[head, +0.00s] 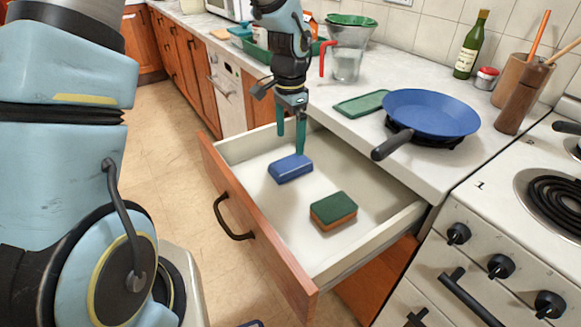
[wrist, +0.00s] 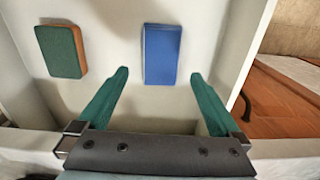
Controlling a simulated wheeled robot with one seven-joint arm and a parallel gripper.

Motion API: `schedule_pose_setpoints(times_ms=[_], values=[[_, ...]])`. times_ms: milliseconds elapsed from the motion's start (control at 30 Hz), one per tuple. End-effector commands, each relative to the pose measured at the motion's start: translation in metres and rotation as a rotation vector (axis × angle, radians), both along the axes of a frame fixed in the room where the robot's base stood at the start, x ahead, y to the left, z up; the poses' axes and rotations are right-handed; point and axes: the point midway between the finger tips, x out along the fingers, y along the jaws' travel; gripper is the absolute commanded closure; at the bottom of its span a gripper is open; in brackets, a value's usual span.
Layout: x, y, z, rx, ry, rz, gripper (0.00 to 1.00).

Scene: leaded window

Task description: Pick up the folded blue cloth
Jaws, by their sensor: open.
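The folded blue cloth (head: 291,168) lies flat in the open drawer, towards its back left part in the head view. It also shows in the wrist view (wrist: 161,54), a blue rectangle ahead of and between the fingertips. My gripper (head: 290,145) points down into the drawer with its two green fingers apart and nothing between them. In the wrist view my gripper (wrist: 159,75) has its fingers either side of the cloth's near end, with gaps to both sides. Whether the fingertips are level with the cloth is hard to tell.
A green and orange sponge (head: 333,211) lies in the same drawer (head: 345,250), apart from the cloth. The drawer walls stand close around. A blue pan (head: 430,112) sits on the counter (head: 440,165) to the right, its handle over the counter edge. The stove is further right.

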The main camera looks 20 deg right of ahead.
Motion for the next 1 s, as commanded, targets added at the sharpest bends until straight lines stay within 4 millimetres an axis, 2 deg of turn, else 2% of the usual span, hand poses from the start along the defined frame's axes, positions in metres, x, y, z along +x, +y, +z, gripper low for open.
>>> schedule_pose_setpoints(times_ms=[100,333,600,900,1000], values=[[0.000,0.000,-0.015,0.001,0.001,0.001,0.00],[0.000,0.001,-0.031,0.002,0.002,0.002,0.00],[0.000,0.002,-0.068,0.002,0.001,0.004,0.00],[0.001,0.002,-0.075,-0.001,-0.002,0.004,0.00],[0.001,0.002,-0.075,-0.001,-0.001,0.004,0.09]])
